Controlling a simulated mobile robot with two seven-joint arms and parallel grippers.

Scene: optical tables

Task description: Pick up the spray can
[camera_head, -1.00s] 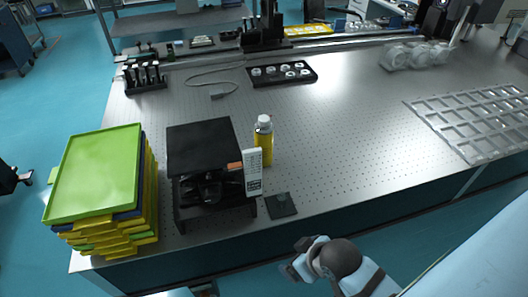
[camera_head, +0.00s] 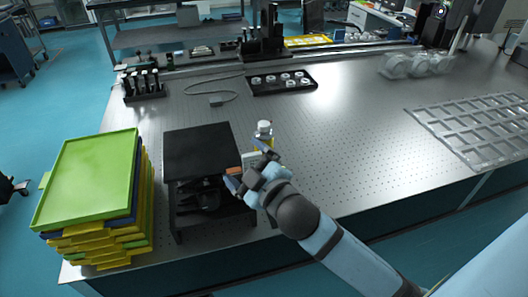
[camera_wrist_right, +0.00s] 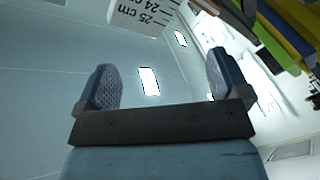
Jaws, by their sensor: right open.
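The spray can (camera_head: 264,131) stands on the optical table, a yellow can with a white cap. Its lower part is mostly hidden behind my right gripper (camera_head: 244,168). My right gripper is open, in front of the can and close to the black stand in the head view. In the right wrist view its two fingers (camera_wrist_right: 162,85) are apart with nothing between them. The can does not show in the right wrist view. I cannot tell whether the gripper touches anything. My left gripper is not in view.
A black stand (camera_head: 200,145) is just left of my gripper. Stacked green, blue and yellow trays (camera_head: 90,180) fill the table's left corner. A white ruler-marked card (camera_wrist_right: 145,14) shows at the top of the wrist view. The table's middle (camera_head: 340,130) is clear.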

